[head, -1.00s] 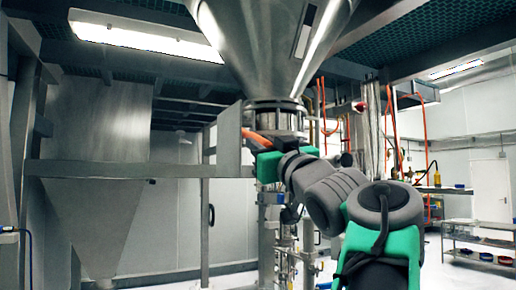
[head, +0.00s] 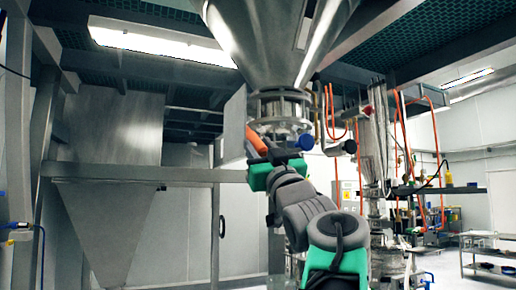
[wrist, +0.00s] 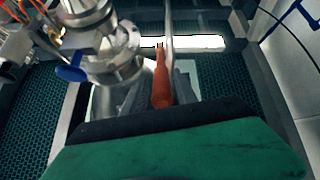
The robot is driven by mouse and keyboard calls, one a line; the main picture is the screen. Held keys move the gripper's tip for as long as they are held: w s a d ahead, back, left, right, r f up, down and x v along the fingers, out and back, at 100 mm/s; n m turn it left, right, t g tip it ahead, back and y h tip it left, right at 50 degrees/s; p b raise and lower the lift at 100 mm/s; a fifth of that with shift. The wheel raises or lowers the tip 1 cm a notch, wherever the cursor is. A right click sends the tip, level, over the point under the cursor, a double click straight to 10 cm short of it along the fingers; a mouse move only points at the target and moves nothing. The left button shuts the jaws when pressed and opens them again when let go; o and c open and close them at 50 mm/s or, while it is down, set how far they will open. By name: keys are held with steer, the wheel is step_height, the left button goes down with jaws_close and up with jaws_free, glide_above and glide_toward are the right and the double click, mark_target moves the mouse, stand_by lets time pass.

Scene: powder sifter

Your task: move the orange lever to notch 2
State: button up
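The orange lever (head: 257,140) sits beside the metal collar under the hopper in the head view, slanting down to the right. In the wrist view the orange lever (wrist: 161,82) points toward the camera, in front of the dark edge of my gripper. My gripper (head: 268,155) is at the lever's lower end, with its green body just below. In the wrist view, grey shapes flank the lever on both sides. I cannot tell whether my fingers are closed on it. No notch marks or numbers are legible.
The steel hopper (head: 283,40) hangs above the lever. A grey plate (head: 234,125) stands left of it. Pipes and orange hoses stand farther right.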

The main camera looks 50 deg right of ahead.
steer(key=shift+o, duration=0.9)
steer(key=shift+a, duration=0.1)
steer(key=b+v, duration=0.3)
steer(key=v, duration=0.4)
steer(key=shift+s+a+f+b, duration=0.15)
steer(key=shift+s+f+b, duration=0.1)
steer(key=shift+b, duration=0.15)
